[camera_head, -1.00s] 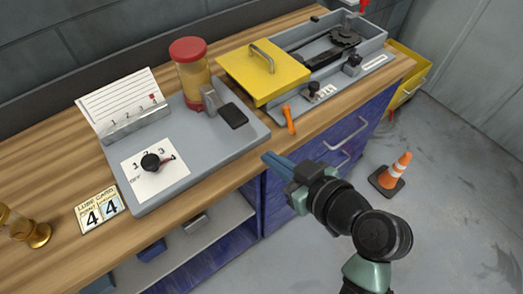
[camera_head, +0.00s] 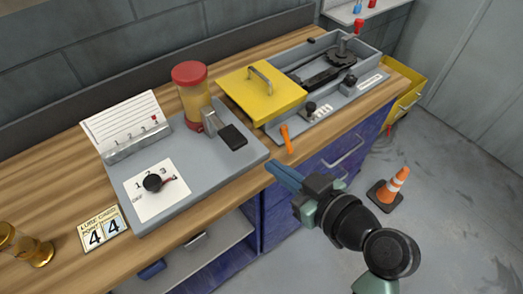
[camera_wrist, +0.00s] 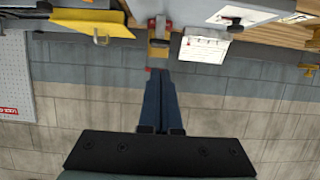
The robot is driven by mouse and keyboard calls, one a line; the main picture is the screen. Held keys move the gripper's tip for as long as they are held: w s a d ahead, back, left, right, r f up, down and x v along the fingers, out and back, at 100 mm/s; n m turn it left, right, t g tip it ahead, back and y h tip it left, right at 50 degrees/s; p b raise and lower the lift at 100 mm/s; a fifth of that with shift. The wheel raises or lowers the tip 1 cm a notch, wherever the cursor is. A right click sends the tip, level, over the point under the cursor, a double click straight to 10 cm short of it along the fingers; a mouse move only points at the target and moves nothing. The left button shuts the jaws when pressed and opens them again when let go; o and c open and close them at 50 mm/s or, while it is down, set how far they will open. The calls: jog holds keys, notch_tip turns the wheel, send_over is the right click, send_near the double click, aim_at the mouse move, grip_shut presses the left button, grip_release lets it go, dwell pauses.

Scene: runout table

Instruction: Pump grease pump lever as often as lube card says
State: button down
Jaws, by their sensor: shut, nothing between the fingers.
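The grease pump is a red-capped amber jar (camera_head: 193,95) on a grey plate, with a metal bracket (camera_head: 210,122) and a flat black lever pad (camera_head: 232,136) to its right. The lube card (camera_head: 104,229) lies at the plate's front left corner and shows two 4s; its small labels are too small to read surely. My gripper (camera_head: 270,166) is shut and empty, just off the plate's front right corner in the picture, apart from the lever. In the wrist view, the blue fingers (camera_wrist: 158,75) are together and point toward the jar (camera_wrist: 158,52).
A black knob (camera_head: 152,183) sits on a dial numbered OFF to 3. A lined card (camera_head: 122,120) with a numbered strip stands behind it. Right are a yellow cover (camera_head: 265,96), an orange handle (camera_head: 286,139) and a grey tray (camera_head: 368,54). A brass item (camera_head: 20,246) stands left.

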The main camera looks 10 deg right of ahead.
jog(key=r, duration=0.2)
jog(key=w+r+t+p, duration=0.1)
jog(key=shift+d+y, duration=0.3)
jog(key=shift+d, duration=0.05)
jog(key=w+a+f+p, duration=0.3)
jog(key=w+f, duration=0.3)
jog(key=w, duration=0.2)
jog(key=shift+w+a+f+p, duration=0.15)
jog(key=shift+a+f+p, duration=0.15)
jog(key=shift+a, duration=0.6)
